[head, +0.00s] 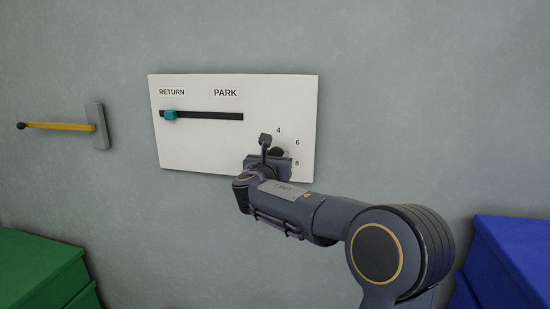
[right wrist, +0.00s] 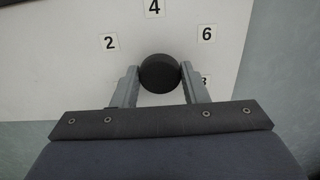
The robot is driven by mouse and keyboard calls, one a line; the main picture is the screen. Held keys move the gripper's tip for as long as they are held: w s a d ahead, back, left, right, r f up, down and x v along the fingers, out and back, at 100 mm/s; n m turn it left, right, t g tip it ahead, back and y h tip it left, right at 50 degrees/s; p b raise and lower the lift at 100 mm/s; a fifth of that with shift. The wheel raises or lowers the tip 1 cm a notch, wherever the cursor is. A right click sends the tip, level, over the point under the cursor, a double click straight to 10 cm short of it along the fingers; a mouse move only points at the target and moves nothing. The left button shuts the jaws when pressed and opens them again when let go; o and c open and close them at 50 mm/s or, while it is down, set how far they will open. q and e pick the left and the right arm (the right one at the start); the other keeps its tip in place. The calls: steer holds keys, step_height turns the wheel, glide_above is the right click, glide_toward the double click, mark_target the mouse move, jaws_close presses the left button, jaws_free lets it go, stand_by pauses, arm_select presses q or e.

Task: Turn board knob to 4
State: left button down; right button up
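The white board (head: 200,145) is on the wall, with a dark round knob (right wrist: 160,73) at its lower right. In the right wrist view, labels 2 (right wrist: 109,42), 4 (right wrist: 154,7) and 6 (right wrist: 206,34) ring the knob, and 8 is partly hidden by a finger. My right gripper (right wrist: 160,80) has one finger on each side of the knob, and both appear to touch it. No pointer mark shows on the knob, so its setting cannot be read. In the head view my right gripper (head: 272,150) covers much of the knob. My left gripper is not in view.
A teal slider (head: 170,115) sits at the left end of its slot, under RETURN. A yellow lever (head: 60,126) is on the wall to the left. A green box (head: 40,270) and a blue box (head: 515,255) stand at the lower corners.

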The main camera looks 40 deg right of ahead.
steer(key=c, duration=0.4)
steer(key=shift+f+m+b, duration=0.15)
steer(key=shift+m+b, duration=9.35)
steer(key=shift+m, duration=2.3)
steer(key=o, duration=1)
